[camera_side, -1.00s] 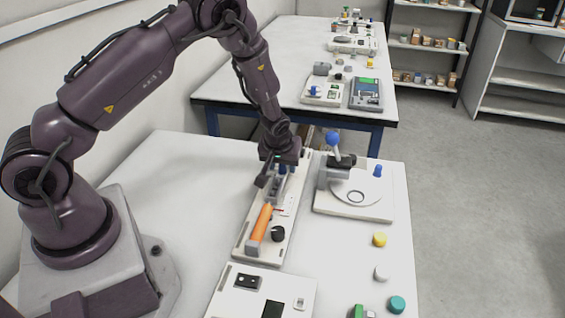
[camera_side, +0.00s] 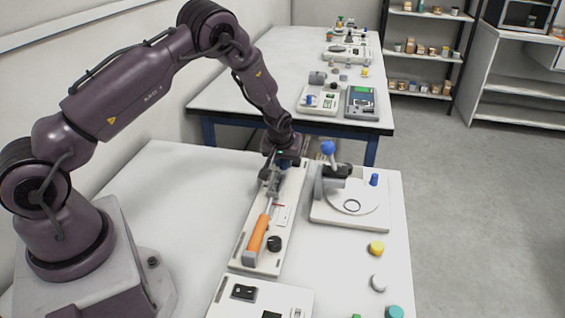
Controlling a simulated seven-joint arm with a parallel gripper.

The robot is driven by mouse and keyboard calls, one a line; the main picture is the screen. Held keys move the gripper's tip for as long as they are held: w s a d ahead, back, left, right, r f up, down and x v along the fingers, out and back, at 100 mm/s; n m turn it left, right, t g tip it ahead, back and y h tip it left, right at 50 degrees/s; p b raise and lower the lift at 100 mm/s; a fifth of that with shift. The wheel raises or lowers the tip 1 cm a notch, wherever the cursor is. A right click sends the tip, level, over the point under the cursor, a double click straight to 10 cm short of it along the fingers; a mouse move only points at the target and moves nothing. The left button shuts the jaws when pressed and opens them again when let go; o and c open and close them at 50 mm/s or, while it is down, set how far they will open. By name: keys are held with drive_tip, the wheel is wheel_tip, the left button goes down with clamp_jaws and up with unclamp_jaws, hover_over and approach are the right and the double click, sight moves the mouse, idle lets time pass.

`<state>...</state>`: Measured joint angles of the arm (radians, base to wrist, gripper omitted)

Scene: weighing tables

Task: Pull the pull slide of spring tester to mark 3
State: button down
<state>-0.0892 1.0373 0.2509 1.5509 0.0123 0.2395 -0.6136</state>
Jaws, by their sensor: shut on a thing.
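The spring tester (camera_side: 245,246) is a long pale board on the near table. An orange cylinder (camera_side: 257,236) lies along its near half, with a thin rod showing from the cylinder's far end. The grey pull slide (camera_side: 272,186) with a blue part sits on the far half, apart from the cylinder. A small red pointer and a pale scale plate (camera_side: 283,215) are beside the rod; the mark numbers are too small to read. My gripper (camera_side: 271,174) is shut on the pull slide, and its fingers partly hide it.
A black knob (camera_side: 274,243) is on the tester's near right. A round-plate device (camera_side: 349,206) with a blue-ball lever stands close on the right. Yellow (camera_side: 376,248), white and teal pieces lie along the right edge. The table left of the tester is clear.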

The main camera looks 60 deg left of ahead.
drive_tip(key=c, duration=1)
unclamp_jaws()
drive_tip(key=v, duration=1.3)
